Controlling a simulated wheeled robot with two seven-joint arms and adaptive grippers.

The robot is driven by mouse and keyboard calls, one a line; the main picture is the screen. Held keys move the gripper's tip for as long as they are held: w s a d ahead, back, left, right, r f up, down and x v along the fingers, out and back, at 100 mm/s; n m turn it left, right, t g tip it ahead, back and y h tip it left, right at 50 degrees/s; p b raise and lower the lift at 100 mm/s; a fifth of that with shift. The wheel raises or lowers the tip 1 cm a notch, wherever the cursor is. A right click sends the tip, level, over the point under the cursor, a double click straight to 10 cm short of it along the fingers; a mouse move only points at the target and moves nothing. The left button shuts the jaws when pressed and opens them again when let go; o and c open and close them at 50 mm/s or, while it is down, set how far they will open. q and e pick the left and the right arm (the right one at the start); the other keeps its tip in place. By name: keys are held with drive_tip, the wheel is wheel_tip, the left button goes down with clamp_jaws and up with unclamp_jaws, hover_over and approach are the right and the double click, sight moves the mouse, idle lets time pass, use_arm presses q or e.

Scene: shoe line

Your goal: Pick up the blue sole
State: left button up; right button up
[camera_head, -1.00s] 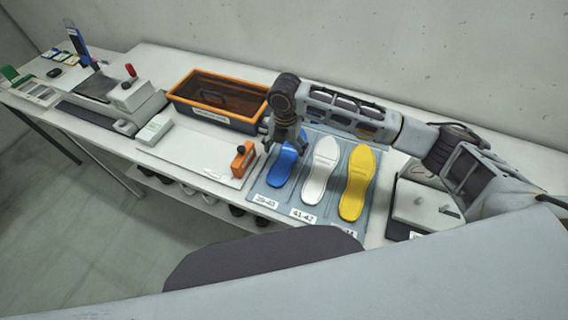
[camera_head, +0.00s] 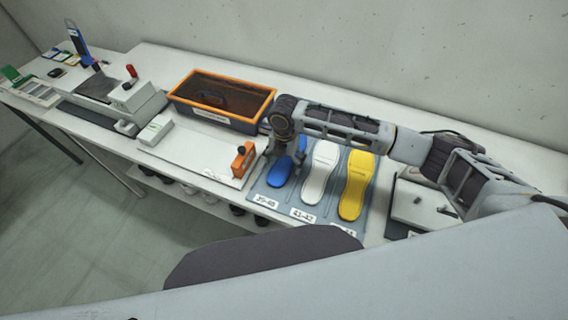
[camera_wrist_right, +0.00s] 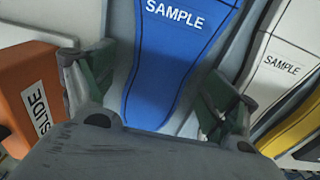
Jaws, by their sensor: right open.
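The blue sole (camera_head: 281,173) lies on the grey mat, leftmost of three soles, at the label 39-40. In the right wrist view the blue sole (camera_wrist_right: 172,62), printed SAMPLE, runs between the two fingers of my open right gripper (camera_wrist_right: 150,88). One finger is on each side of the sole, with gaps between; I cannot tell if any finger touches it. My left gripper is not in view.
A white sole (camera_head: 321,178) and a yellow sole (camera_head: 355,190) lie to the right on the mat (camera_head: 283,204). An orange block (camera_head: 243,160) stands close on the left. An orange-rimmed bin (camera_head: 185,101) is behind left. A grey-white device (camera_head: 425,205) stands right.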

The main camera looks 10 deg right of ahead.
sight(284, 163)
drive_tip(key=shift+c, duration=0.2)
drive_tip(key=c, duration=1.2)
drive_tip(key=shift+r, duration=0.15)
drive_tip(key=shift+r+b, duration=0.4)
drive_tip(key=shift+r, duration=4.55)
drive_tip(key=shift+c, duration=0.3)
